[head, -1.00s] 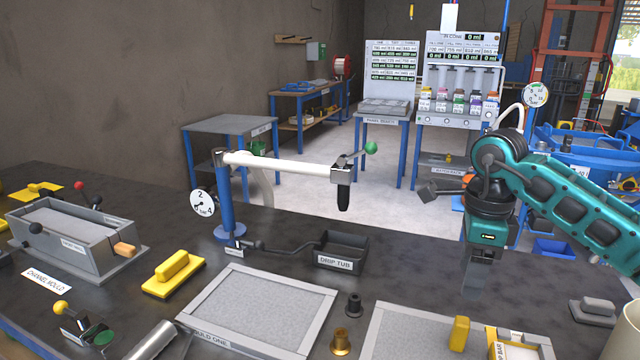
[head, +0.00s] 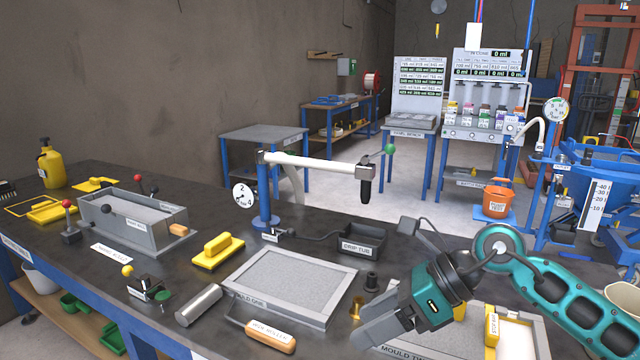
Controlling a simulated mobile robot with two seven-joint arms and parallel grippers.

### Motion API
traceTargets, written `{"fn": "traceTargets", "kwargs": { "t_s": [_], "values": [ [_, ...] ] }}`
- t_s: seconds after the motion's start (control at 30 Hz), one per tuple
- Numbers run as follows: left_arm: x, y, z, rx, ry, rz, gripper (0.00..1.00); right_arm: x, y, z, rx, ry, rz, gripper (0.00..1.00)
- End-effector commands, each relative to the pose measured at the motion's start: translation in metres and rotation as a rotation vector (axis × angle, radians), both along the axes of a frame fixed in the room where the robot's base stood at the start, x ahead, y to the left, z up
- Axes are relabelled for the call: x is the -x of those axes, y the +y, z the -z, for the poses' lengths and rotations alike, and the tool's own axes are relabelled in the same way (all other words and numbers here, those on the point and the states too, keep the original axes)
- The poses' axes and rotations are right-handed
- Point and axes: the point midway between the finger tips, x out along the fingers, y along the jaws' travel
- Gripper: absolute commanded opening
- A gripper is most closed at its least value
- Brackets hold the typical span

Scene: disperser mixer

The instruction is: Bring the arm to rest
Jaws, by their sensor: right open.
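My right arm comes in from the lower right, teal and black. Its gripper (head: 366,336) hangs low over the bench, pointing down and left, between mould one (head: 280,285) and the second mould (head: 535,338). The jaws are open with nothing seen between them. The gripper and forearm hide part of the second mould. A small brass fitting (head: 356,306) stands just beyond the fingers; whether they touch it I cannot tell. My left gripper is not in view.
The dark bench (head: 200,280) also bears a channel mould (head: 140,220), a yellow float (head: 218,250), a metal roller (head: 198,305), a wooden-handled tool (head: 270,337), a drip tub (head: 361,240) and a post with a white arm (head: 315,163). An orange bucket (head: 496,201) stands behind.

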Motion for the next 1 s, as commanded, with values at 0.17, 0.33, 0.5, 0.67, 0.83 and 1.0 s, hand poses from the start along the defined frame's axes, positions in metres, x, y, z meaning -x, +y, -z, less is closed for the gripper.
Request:
{"fn": "traceTargets", "kwargs": {
  "t_s": [0.17, 0.33, 0.5, 0.67, 0.83, 1.0],
  "values": [
    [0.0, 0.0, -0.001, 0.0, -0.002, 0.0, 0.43, 0.022, 0.063, -0.049, -0.535, 0.136, 0.134, 0.63],
    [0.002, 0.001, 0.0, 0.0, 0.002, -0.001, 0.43, 0.017, 0.064, -0.097, -1.001, 0.344, 0.366, 0.63],
    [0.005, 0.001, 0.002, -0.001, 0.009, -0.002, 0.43, -0.004, 0.021, -0.11, -1.399, 0.608, 0.69, 0.63],
    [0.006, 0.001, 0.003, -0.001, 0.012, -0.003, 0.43, -0.017, -0.037, -0.075, -1.691, 0.886, 1.074, 0.63],
    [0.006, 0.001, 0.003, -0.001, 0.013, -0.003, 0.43, -0.001, -0.094, 0.003, -1.88, 1.193, 1.563, 0.63],
    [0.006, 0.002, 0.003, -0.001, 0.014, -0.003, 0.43, 0.053, -0.126, 0.087, 1.857, -1.429, -2.029, 0.63]
  ]
}}
